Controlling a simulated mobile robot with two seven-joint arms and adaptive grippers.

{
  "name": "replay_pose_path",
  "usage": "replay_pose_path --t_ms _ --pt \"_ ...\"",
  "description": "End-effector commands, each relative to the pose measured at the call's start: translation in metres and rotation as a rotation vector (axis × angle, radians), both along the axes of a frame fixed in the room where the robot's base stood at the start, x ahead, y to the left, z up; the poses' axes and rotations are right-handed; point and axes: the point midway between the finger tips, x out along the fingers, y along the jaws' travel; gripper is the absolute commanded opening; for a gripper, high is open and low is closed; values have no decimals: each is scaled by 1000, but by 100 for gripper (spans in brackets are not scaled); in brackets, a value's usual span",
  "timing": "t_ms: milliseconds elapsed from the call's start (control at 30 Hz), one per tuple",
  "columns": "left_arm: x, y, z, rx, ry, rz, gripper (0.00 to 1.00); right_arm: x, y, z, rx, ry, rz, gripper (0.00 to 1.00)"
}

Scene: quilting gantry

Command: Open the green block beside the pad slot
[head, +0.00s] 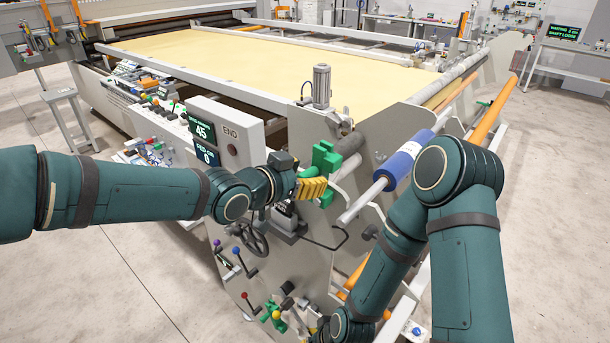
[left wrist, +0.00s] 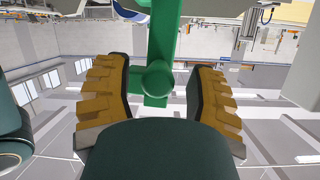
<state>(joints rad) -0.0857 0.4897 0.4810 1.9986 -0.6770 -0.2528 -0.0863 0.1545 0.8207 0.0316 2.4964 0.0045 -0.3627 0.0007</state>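The green block (head: 326,158) stands upright at the near corner of the machine, beside the dark grey roller end. My left gripper (head: 318,187) is at its lower front, with its yellow-padded fingers reaching toward it. In the left wrist view the fingers of the left gripper (left wrist: 160,85) are spread wide. A round green knob on the green block (left wrist: 157,78) lies between them, with a visible gap on both sides. My right arm bends down to the bottom edge; its gripper is too small and hidden there to read. I cannot make out the pad slot.
A grey END control box (head: 231,133) with green-lit displays stands left of the left gripper. A blue roll (head: 404,163) on a shaft lies to the right. Coloured levers (head: 237,252) and a second green part (head: 276,313) are on the end plate below. Open floor (head: 95,250) lies at lower left.

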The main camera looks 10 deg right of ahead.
Motion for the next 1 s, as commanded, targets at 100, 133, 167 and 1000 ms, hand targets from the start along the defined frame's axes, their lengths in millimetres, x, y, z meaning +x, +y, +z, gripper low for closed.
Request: replay_pose_path --t_ms 100,133,167,1000 --pt "-1 0 -1 0 2 -1 56 0 0 0 0 0 0 0" --pt "-1 0 -1 1 2 -1 56 0 0 0 0 0 0 0" --pt "-1 0 -1 1 2 -1 56 0 0 0 0 0 0 0" --pt "-44 69 26 -1 2 3 56 0 0 0 0 0 0 0"
